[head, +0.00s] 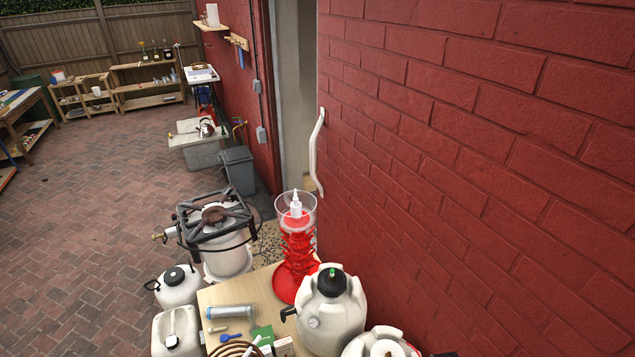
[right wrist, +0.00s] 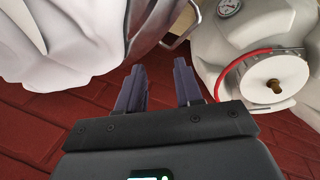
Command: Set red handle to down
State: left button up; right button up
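No part that I can surely call the red handle shows. In the right wrist view a thin curved red strip (right wrist: 250,60) runs around a white round cap (right wrist: 272,80) on a cream vessel (right wrist: 290,30). I cannot tell whether it is a handle or a hose. My right gripper (right wrist: 160,70) is open, with its two dark fingers apart and nothing between them. It points between a pale, cloth-like or rounded white thing (right wrist: 80,40) and the cream vessel. My left gripper does not show, and neither gripper shows in the head view.
A red bottle-drying tree (head: 297,250) and a white keg (head: 330,312) stand on a crowded wooden table (head: 232,295). A burner stand (head: 214,222) and white jugs (head: 178,288) stand left of it. A brick wall (head: 480,180) closes the right; the brick patio (head: 90,220) is open.

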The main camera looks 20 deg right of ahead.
jog(key=s+a+r+n+t, duration=0.2)
jog(key=a+r+n, duration=0.3)
jog(key=a+r, duration=0.2)
jog(key=s+a+r+n+t+p, duration=0.1)
jog(key=a+r+n+t, duration=0.1)
jog(key=a+r+n, duration=0.3)
jog(key=a+r, duration=0.3)
jog(key=a, duration=0.3)
jog(key=shift+s+a+r+y, duration=0.2)
jog(key=shift+s+a+y, duration=0.2)
jog(key=r+n, duration=0.1)
jog(key=w+a+r+n+t, duration=0.1)
jog(key=r, duration=0.1)
jog(key=a+r, duration=0.1)
jog(key=r, duration=0.1)
jog(key=shift+w+a+n+t+y, duration=0.15)
jog(key=shift+w+n+t+y, duration=0.15)
jog(key=shift+w+n+t, duration=0.1)
jog(key=shift+n, duration=0.4)
